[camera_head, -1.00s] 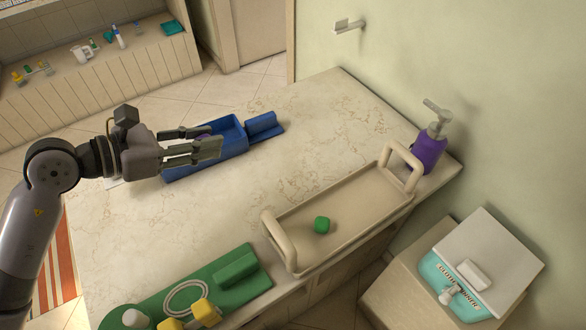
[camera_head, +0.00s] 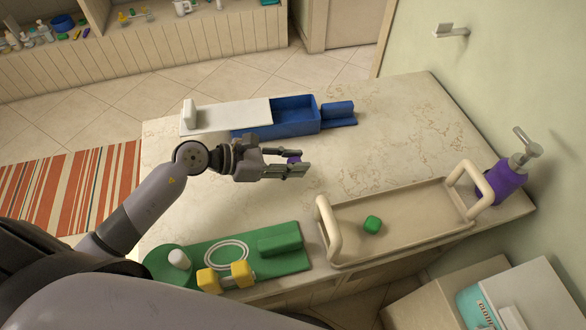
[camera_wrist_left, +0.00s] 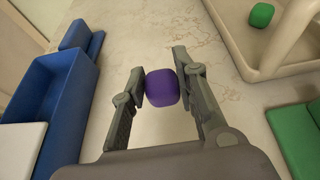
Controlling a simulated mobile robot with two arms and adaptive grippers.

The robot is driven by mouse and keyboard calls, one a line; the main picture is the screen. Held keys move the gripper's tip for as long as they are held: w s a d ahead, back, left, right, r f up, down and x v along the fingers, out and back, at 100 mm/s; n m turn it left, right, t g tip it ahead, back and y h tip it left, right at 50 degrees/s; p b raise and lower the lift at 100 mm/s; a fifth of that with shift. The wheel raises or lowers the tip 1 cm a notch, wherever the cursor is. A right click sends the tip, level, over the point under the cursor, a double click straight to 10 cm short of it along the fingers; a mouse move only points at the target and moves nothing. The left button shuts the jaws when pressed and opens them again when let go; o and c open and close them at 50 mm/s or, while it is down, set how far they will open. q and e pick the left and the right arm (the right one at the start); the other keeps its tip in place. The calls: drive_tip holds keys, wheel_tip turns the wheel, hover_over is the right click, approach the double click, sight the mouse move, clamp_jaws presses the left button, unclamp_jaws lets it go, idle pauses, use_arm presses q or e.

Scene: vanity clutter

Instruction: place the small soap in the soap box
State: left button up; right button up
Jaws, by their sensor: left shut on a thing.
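A small rounded purple soap (camera_head: 294,158) is between the fingers of my left gripper (camera_head: 299,162), above the tabletop. The left wrist view shows the purple soap (camera_wrist_left: 162,88) pinched between both fingertips. The blue box (camera_head: 292,129) stands behind the gripper, open at its right part, and looks empty there. A white lid (camera_head: 228,116) covers its left part. The blue box also shows at the left of the wrist view (camera_wrist_left: 68,112). A small green block (camera_head: 372,225) lies in the beige tray (camera_head: 415,218), to the right of the gripper. My right gripper is not in view.
A purple soap dispenser (camera_head: 507,182) stands beyond the tray's right handle. A green holder (camera_head: 225,258) with a white coil and a yellow dumbbell-shaped thing (camera_head: 226,277) lies at the front left. The marble top (camera_head: 400,135) is clear between blue box and tray.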

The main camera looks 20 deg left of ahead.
use_arm(q)
drive_tip(key=shift+f, duration=1.85)
drive_tip(key=shift+f, duration=0.1)
drive_tip(key=o, duration=0.6)
drive_tip(key=shift+f+b, duration=0.1)
drive_tip(key=shift+b, duration=0.2)
drive_tip(key=o, duration=0.5)
drive_tip(key=shift+c, duration=0.2)
